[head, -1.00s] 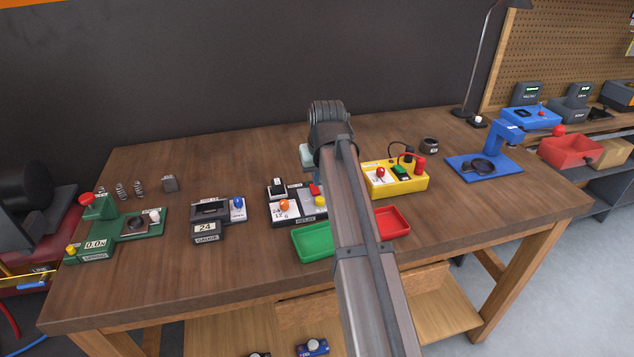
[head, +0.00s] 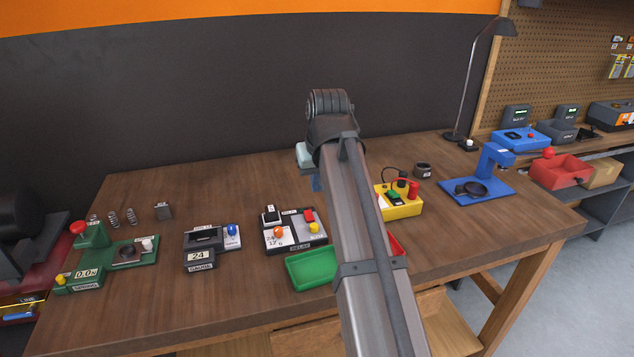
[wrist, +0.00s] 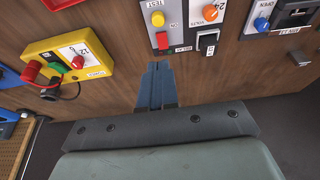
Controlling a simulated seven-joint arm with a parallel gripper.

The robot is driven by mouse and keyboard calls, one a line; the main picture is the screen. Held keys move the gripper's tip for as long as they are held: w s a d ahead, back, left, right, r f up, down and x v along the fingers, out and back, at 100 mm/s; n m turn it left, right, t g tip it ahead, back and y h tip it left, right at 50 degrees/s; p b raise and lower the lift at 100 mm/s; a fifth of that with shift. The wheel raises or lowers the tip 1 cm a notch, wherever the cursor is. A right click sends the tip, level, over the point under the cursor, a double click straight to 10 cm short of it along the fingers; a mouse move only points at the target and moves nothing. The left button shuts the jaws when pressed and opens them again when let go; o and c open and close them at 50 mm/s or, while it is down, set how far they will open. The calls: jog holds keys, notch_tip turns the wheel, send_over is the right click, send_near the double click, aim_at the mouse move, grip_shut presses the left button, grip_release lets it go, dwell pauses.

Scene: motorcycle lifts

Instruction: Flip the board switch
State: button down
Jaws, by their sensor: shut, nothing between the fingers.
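The relay board (head: 295,244) lies on the bench, left of my arm in the head view. It carries a black rocker switch (head: 270,214), a red rocker (head: 308,214), an orange knob (head: 278,231) and a yellow button (head: 314,228). In the wrist view the red rocker (wrist: 162,40) and black switch (wrist: 208,41) stand near the top, apart from my fingertips. My gripper (wrist: 158,66) is shut and empty, its blue fingers pressed together, closer to the red rocker. In the head view my arm hides most of the gripper.
A green tray (head: 312,270) sits in front of the board. A yellow box (head: 401,207) with red plugs stands to the right. A gauge unit (head: 203,250) and a green spring tester (head: 110,252) stand to the left. The bench behind the board is clear.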

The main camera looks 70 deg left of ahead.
aim_at(310, 212)
jog(key=shift+w+a+r+y, duration=0.15)
jog(key=shift+a+r+y, duration=0.25)
jog(key=shift+y, duration=0.3)
jog(key=shift+a+f, duration=0.1)
jog(key=shift+f, duration=0.05)
jog(key=x, duration=1.4)
jog(key=shift+d, duration=0.2)
